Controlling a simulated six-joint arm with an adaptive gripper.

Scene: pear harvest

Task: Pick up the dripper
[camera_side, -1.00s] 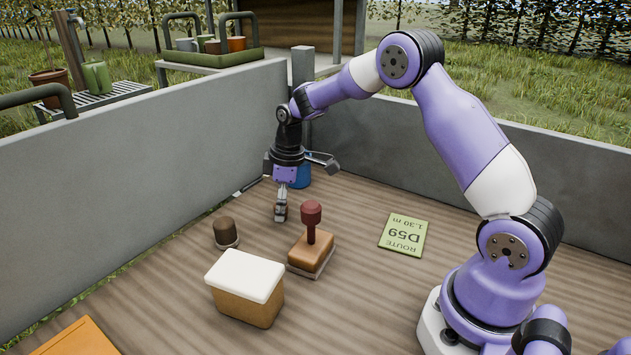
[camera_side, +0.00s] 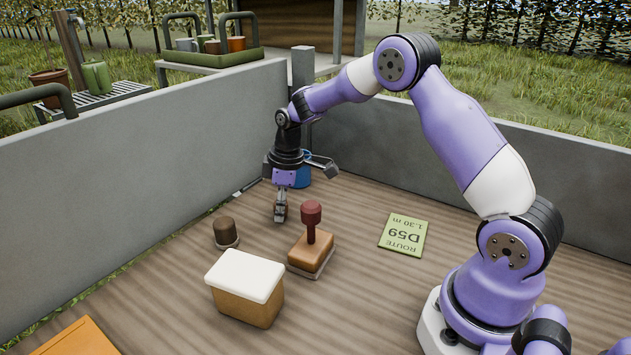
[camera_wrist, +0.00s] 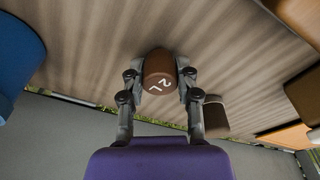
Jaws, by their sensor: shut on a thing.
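My gripper (camera_side: 281,212) is low over the wooden deck, near the grey back wall. In the wrist view its two fingers (camera_wrist: 160,80) are closed on both sides of a small brown rounded thing with a white "2L" mark, which I take to be the dripper (camera_wrist: 158,70). In the side view the fingers mostly hide it, and I cannot tell whether it touches the deck.
A stamp with a red handle (camera_side: 312,214) stands just right of my gripper. A dark brown capped piece (camera_side: 226,232) is to the left, and a white-topped box (camera_side: 246,290) is in front. A blue container (camera_side: 302,172) is behind. A green route card (camera_side: 404,234) lies flat at right.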

